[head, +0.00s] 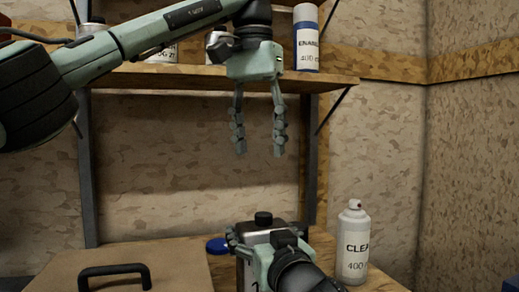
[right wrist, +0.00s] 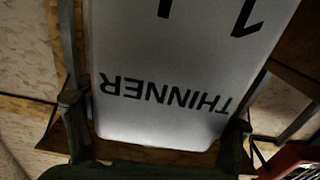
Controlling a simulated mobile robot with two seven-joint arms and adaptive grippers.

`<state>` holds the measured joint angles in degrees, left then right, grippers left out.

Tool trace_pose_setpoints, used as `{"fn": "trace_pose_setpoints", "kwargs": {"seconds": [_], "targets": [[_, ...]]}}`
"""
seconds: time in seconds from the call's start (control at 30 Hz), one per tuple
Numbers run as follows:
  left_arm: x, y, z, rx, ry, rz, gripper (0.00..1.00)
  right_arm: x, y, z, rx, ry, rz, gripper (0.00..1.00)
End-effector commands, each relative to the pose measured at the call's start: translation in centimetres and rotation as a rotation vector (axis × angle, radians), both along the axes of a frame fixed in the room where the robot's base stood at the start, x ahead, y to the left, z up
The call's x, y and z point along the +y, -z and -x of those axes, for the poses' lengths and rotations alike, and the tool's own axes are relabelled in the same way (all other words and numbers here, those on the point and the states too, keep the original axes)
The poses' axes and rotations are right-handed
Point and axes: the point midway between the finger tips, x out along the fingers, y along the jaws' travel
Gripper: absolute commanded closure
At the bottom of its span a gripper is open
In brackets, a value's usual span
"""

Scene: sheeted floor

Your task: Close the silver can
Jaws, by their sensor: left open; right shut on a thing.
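The silver can (head: 252,229) stands at the front of the workbench in the head view, mostly hidden behind my right gripper (head: 267,240). A black cap (head: 263,218) is on its top; I cannot tell whether it is screwed tight. In the right wrist view the can's pale face (right wrist: 170,60) shows the word THINNER upside down. My right gripper's fingers lie along both sides of the can, shut on it. My left gripper (head: 258,151) is open and empty, pointing down, above the can and apart from its cap.
A blue round lid (head: 217,245) lies left of the can. A white spray can (head: 354,245) stands close on the right. A brown board or box with a black handle (head: 114,270) is at front left. A shelf (head: 170,76) with cans, including a blue-and-white one (head: 307,40), hangs behind.

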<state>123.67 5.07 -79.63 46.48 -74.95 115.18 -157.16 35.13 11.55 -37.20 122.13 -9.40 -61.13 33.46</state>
Motion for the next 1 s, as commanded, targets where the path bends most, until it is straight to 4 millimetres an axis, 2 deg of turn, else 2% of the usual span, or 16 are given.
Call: {"fn": "trace_pose_setpoints", "kwargs": {"seconds": [0.13,0.17,0.3,0.67,0.77,1.0], "targets": [[0.0,0.0,0.0,0.000,0.000,0.000,0.49,0.0,0.1,0.0,0.002,0.000,0.001,1.00],[0.0,0.0,0.0,0.000,0.000,0.000,0.49,0.0,0.1,0.0,0.002,0.000,0.001,0.17],[0.0,0.0,0.0,0.000,0.000,0.000,0.49,0.0,0.0,0.0,0.001,0.000,0.000,0.00],[0.0,0.0,0.0,0.000,-0.001,0.000,0.49,0.0,0.0,0.2,0.000,0.000,0.000,0.00],[0.0,0.0,0.0,0.000,-0.001,0.000,0.49,-0.3,0.0,1.1,-0.001,-0.001,-0.001,0.00],[0.0,0.0,0.0,0.000,-0.001,0.000,0.49,-1.6,0.1,4.9,0.002,0.000,-0.002,0.00]]}}
